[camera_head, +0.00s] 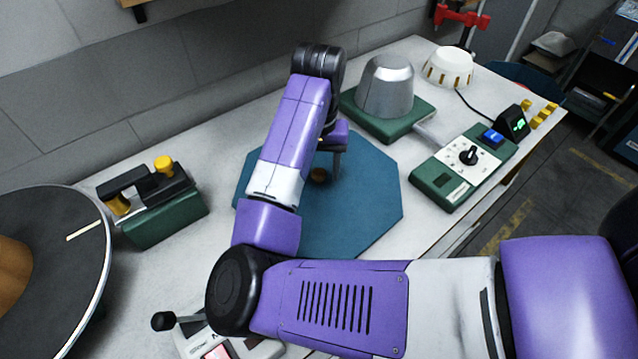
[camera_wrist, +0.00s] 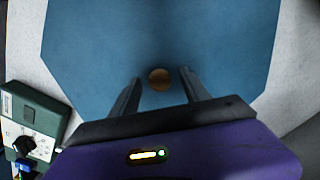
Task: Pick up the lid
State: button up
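In the wrist view the fingers are apart, and the round knob (camera_wrist: 159,79) shows in the gap between the fingertips. Whether the fingertips are level with the knob or above it is hard to tell. In the head view my arm hides part of the plate and one finger. The blue plate (camera_wrist: 90,50) fills most of the wrist view.
A grey metal dome (camera_head: 385,87) on a green base stands behind the plate. A green control box (camera_head: 465,165) with a dial is at right. A green block with black handle (camera_head: 165,215) is at left, near a round dark disc (camera_head: 60,290).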

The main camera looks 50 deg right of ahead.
grip_shut()
dwell(1.3)
